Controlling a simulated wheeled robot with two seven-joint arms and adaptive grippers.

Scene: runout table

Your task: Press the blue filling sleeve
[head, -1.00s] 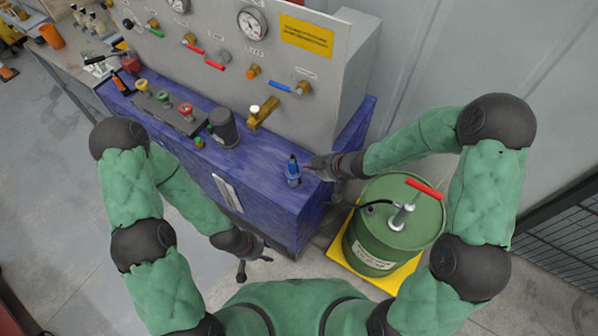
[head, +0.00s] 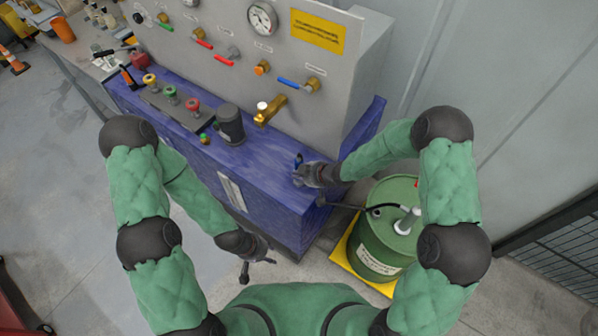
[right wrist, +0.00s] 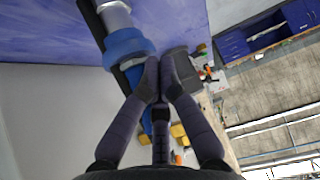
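The blue filling sleeve (head: 298,160) stands upright on the purple-blue bench top near its front right corner. In the head view my right gripper hides most of it. In the right wrist view the sleeve (right wrist: 128,46) shows as a blue collar on a pale metal stem, with more blue continuing behind the fingers. My right gripper (head: 298,178) is at the sleeve, and its fingertips are together, empty, right beside the collar; I cannot tell whether they touch it. My left gripper (head: 256,268) hangs low in front of the bench, fingers spread and empty.
A green drum (head: 379,245) with a hose stands on a yellow base (head: 340,255) right of the bench. The grey gauge panel (head: 342,90) rises behind, with a brass valve (head: 270,110) projecting from it. A dark cylinder (head: 231,125) and a button box stand farther left.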

